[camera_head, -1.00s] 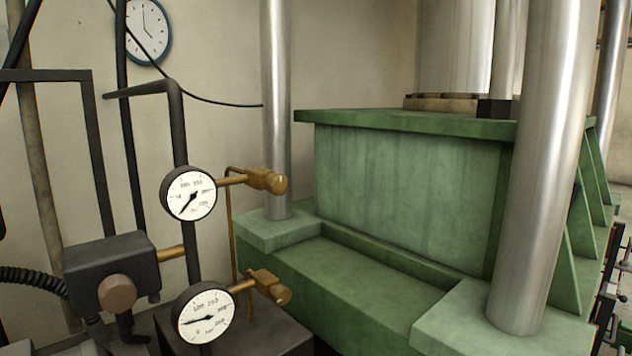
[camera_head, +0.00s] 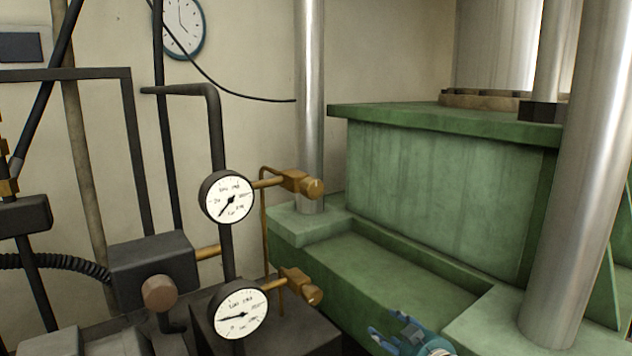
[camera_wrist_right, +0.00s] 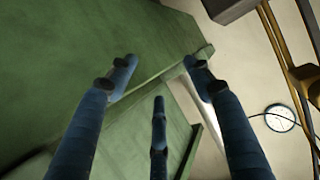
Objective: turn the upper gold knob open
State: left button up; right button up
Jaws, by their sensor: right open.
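The upper gold knob (camera_head: 314,188) sits at the right end of a gold valve fitting beside the upper round gauge (camera_head: 228,196). A similar lower gold knob (camera_head: 313,295) is beside the lower gauge (camera_head: 240,309). My right gripper (camera_head: 388,330), with blue fingers, is at the bottom of the head view, below and to the right of both knobs and apart from them. In the right wrist view its fingers (camera_wrist_right: 160,72) are spread, with nothing between them. Gold fittings (camera_wrist_right: 305,75) show at that view's right edge; I cannot tell which knob they belong to. My left gripper is not in view.
The green press (camera_head: 430,190) with steel columns (camera_head: 578,200) fills the right side, close to my right gripper. A dark box with a brown knob (camera_head: 159,294) and black pipes stand at the left. A clock (camera_head: 184,27) hangs on the wall.

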jog(key=s+a+r+n+t+y+p, duration=0.1)
jog(key=a+r, duration=0.2)
jog(key=r, duration=0.7)
jog(key=a+r+n+y, duration=0.1)
jog(key=a+r+y, duration=0.1)
jog(key=r, duration=0.9)
jog(key=n+y+p, duration=0.1)
jog(key=n+y, duration=0.3)
send_near(316, 189)
jog(key=p+x, duration=0.4)
jog(key=x, duration=0.5)
jog(key=shift+w+a+r+p, duration=0.1)
jog(key=shift+w+a+p, duration=0.15)
jog(key=shift+p, duration=0.1)
jog(key=shift+w+a+f, duration=0.2)
jog(key=shift+w+a, duration=0.05)
jog(key=shift+w, duration=0.25)
jog(key=c, duration=1.1)
